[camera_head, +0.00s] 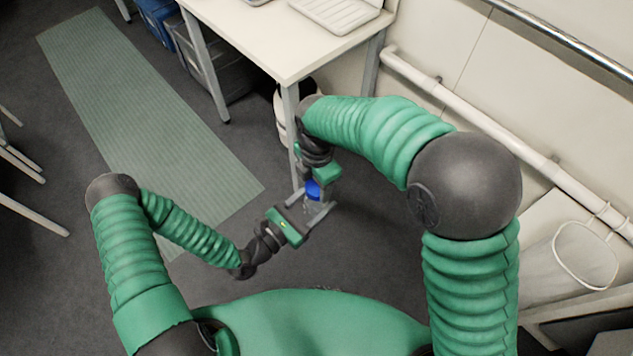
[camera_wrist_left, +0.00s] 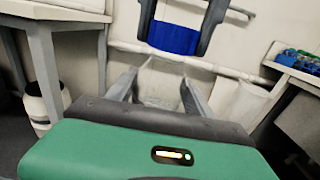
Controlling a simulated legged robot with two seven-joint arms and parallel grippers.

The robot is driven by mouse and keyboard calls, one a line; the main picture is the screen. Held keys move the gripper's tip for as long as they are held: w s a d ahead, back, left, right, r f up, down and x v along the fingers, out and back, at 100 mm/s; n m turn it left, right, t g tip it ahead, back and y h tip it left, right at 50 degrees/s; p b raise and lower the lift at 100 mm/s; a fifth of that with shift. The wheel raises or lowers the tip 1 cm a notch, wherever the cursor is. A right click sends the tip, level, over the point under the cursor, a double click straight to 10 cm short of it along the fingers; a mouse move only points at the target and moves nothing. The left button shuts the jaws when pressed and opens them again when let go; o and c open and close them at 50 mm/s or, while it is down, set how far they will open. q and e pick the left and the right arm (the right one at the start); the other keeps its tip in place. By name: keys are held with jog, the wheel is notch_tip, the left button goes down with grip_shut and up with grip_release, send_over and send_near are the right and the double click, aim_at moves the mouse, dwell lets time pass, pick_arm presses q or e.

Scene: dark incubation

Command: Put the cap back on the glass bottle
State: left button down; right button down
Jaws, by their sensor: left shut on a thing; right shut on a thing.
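The blue cap (camera_head: 313,189) is between the fingers of my right gripper (camera_head: 314,184), which is shut on it. In the left wrist view the cap (camera_wrist_left: 174,39) shows between the dark fingers of my right gripper (camera_wrist_left: 174,45), above my left gripper's fingers. My left gripper (camera_head: 315,203) is shut on the clear glass bottle (camera_head: 311,208), just below the cap. The bottle is faint and see-through, and only partly shows between my left fingers (camera_wrist_left: 158,80). I cannot tell whether cap and bottle touch.
A white table (camera_head: 285,50) stands ahead, its leg close behind my grippers. A white container (camera_head: 281,112) is beside that leg. A green mat (camera_head: 140,110) lies on the floor at left.

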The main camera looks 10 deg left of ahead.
jog(key=m, duration=0.5)
jog(key=shift+a+m, duration=0.2)
jog(key=shift+m, duration=0.2)
jog(key=c, duration=0.7)
grip_release()
jog(key=shift+d, duration=0.1)
jog(key=shift+o, duration=0.2)
jog(key=shift+r, duration=2.3)
jog(key=shift+c, duration=0.4)
